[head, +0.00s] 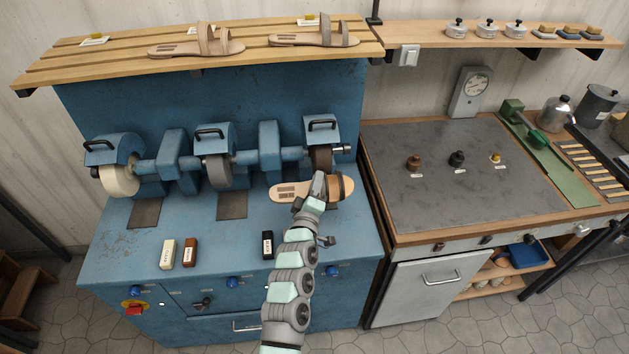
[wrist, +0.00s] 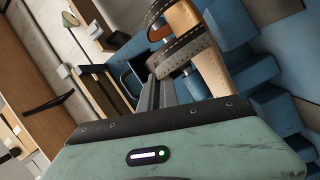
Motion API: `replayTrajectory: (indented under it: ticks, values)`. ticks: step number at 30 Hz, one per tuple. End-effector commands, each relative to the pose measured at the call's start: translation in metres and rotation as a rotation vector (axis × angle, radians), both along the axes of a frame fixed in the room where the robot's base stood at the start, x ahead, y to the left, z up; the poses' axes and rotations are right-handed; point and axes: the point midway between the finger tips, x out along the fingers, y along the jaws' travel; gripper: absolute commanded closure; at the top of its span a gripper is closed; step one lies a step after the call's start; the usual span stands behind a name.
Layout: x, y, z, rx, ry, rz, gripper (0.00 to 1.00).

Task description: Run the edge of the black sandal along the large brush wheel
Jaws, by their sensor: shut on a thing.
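A sandal with a tan sole and brown straps (head: 290,190) is held at the right end of the blue machine. It does not look black. In the wrist view the sandal (wrist: 205,65) shows tan leather and a dark stitched strap beyond my fingers. The dark brown wheel (head: 321,157), which looks like a brush, is under the right hood, just behind the sandal. I cannot tell whether they touch. A grey wheel (head: 217,170) and a cream wheel (head: 119,180) sit further left.
Cream (head: 168,253), brown (head: 190,251) and black (head: 267,244) blocks lie on the machine's front ledge. Tan sandals (head: 204,46) stand on the slatted shelf (head: 120,62) above. A grey-topped bench (head: 455,195) with small jars stands right.

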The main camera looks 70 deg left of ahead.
Motion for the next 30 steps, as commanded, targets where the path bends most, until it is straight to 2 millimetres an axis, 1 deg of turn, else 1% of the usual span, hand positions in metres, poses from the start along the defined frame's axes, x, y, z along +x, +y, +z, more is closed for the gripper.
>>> replayTrajectory:
  ticks: [8,30]
  values:
    - [0.0066,-0.0018,0.0011,0.002,-0.001,0.000,1.00]
    - [0.0072,-0.0011,0.0006,0.001,-0.001,0.000,1.00]
